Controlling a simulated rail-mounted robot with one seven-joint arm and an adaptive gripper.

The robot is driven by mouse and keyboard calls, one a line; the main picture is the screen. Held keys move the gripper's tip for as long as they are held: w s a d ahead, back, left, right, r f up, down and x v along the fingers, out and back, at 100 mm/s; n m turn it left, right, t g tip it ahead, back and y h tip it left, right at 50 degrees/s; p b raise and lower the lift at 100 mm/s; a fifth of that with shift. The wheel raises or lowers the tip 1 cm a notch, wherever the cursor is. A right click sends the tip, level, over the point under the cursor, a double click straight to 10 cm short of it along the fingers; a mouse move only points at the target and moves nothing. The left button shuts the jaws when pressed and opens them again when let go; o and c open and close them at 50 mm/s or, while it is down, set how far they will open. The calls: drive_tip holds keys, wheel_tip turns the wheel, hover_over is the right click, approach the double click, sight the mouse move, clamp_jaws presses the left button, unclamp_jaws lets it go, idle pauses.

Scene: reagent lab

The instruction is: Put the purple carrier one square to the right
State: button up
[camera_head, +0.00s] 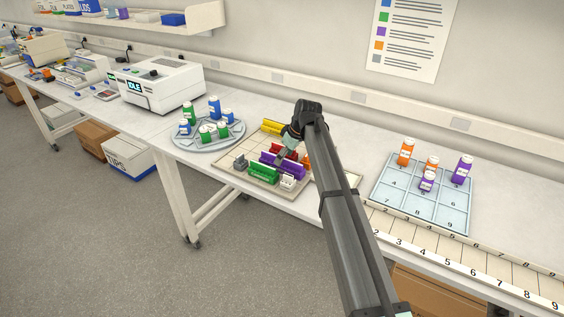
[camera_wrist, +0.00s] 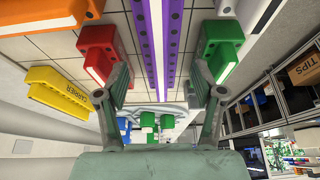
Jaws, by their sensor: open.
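The purple carrier (camera_head: 292,172) is a long bar on the square-marked board (camera_head: 231,156), between a red carrier (camera_head: 284,151) and a green carrier (camera_head: 262,176). It also shows in the wrist view (camera_wrist: 153,35), running down the middle of the picture. My gripper (camera_head: 285,155) is over the board, close to the purple carrier, and partly hides it. In the wrist view my gripper (camera_wrist: 160,85) is open, with one finger on each side of the purple carrier's line. I cannot tell if the fingers touch it.
Near neighbours in the wrist view are the red carrier (camera_wrist: 98,48) and the green carrier (camera_wrist: 220,48). Yellow (camera_head: 272,127), white (camera_head: 288,183) and grey (camera_head: 240,162) pieces also stand on the board. A round tray (camera_head: 183,141) of bottles is left, a blue numbered tray (camera_head: 398,197) right.

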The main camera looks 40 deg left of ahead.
drive_tip(key=b+v, duration=0.1)
drive_tip(key=v, duration=0.8)
drive_tip(key=shift+r+b, duration=0.1)
drive_tip(key=shift+b, duration=0.25)
